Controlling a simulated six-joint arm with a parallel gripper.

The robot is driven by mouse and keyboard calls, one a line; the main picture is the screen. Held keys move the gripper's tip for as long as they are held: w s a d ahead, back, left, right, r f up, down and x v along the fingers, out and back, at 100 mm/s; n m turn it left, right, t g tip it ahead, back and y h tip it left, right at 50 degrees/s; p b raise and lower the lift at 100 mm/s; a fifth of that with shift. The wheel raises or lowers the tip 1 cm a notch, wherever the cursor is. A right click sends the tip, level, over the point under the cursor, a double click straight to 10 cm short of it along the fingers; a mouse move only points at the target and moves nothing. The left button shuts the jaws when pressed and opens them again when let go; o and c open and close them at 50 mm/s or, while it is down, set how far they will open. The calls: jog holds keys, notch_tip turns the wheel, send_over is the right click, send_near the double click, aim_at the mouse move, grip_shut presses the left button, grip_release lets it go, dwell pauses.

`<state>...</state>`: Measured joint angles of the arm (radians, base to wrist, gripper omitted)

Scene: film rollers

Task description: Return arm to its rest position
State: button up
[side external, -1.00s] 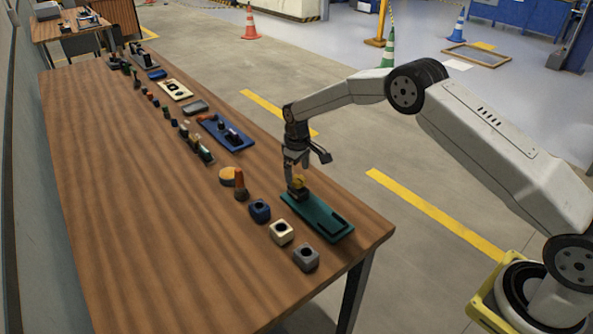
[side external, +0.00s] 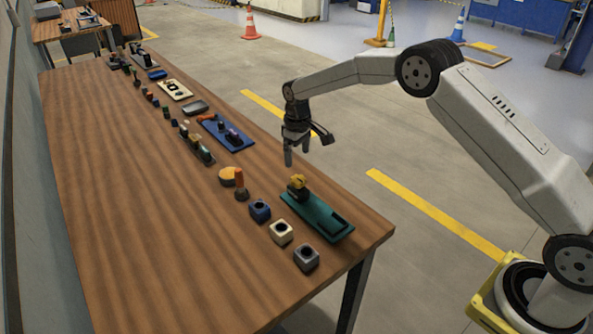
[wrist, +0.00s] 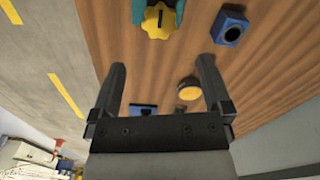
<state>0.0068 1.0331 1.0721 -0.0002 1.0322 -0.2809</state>
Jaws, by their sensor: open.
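My gripper (side external: 296,156) is open and empty. It hangs in the air above the table's right edge, above and slightly behind the green plate (side external: 322,219). Its two dark fingers also show apart in the wrist view (wrist: 161,85), with nothing between them but the view of the table beyond. A yellow-topped dark part (side external: 298,187) sits on the far end of the green plate. It shows as a yellow knob (wrist: 160,20) at the top of the wrist view, apart from the fingers.
A blue block (side external: 260,210), a cream block (side external: 281,232) and a grey block (side external: 306,257) stand along the green plate. A blue tray (side external: 238,143) lies farther back. The table's left side is clear.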

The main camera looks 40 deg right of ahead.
jog(key=shift+s+r, duration=0.4)
jog(key=shift+r, duration=0.1)
jog(key=s+r+m+t, duration=0.1)
jog(key=s+r, duration=0.1)
jog(key=s, duration=1.3)
jog(key=s+r+m+t, duration=0.1)
jog(key=s+r+m, duration=0.1)
jog(key=s, duration=1.3)
jog(key=shift+s+a+r+t, duration=0.2)
jog(key=shift+s+r+t, duration=0.15)
jog(key=shift+r, duration=0.3)
